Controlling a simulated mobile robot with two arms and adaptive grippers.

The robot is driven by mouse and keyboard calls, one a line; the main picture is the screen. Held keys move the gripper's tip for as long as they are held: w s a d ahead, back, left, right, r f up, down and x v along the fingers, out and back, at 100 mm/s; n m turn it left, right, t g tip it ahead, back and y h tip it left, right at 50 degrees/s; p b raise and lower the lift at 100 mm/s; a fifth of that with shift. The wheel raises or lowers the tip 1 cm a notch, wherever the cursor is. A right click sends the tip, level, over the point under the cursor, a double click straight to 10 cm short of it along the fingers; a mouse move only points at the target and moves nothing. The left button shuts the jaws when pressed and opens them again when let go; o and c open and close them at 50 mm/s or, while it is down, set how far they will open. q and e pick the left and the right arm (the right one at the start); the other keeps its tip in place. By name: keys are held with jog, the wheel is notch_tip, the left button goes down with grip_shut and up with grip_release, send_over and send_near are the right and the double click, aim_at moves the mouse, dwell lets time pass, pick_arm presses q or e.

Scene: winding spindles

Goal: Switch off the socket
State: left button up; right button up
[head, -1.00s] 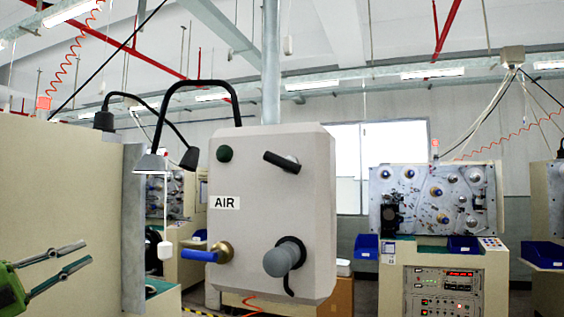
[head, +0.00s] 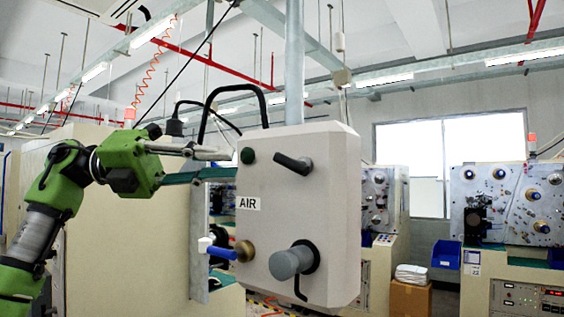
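A light grey box (head: 330,230) hangs in the middle of the head view. A black rotary lever (head: 292,164) is at its upper front, tilted down to the right. Below it is a round grey socket or plug (head: 290,262) with a dark collar. My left gripper (head: 230,163) comes in from the left at the height of the lever. My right gripper is not in view.
A beige panel (head: 130,250) stands at left. A winding machine (head: 515,210) and blue bin (head: 446,254) are at right.

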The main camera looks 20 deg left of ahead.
aim_at(280, 163)
pick_arm(q)
jog(key=d, duration=0.4)
jog(key=w+d, duration=0.1)
jog(key=d, duration=0.1)
jog(key=shift+r+p, duration=0.1)
jog(key=shift+p, duration=0.2)
jog(key=d, duration=0.2)
jog(key=d+p, duration=0.1)
jog(key=d, duration=0.1)
jog(key=shift+w+d, duration=0.1)
jog(key=shift+w, duration=0.3)
jog(key=shift+d, duration=0.1)
jog(key=shift+w+d, duration=0.1)
jog(key=shift+d, duration=0.15)
jog(key=c, duration=0.4)
grip_shut()
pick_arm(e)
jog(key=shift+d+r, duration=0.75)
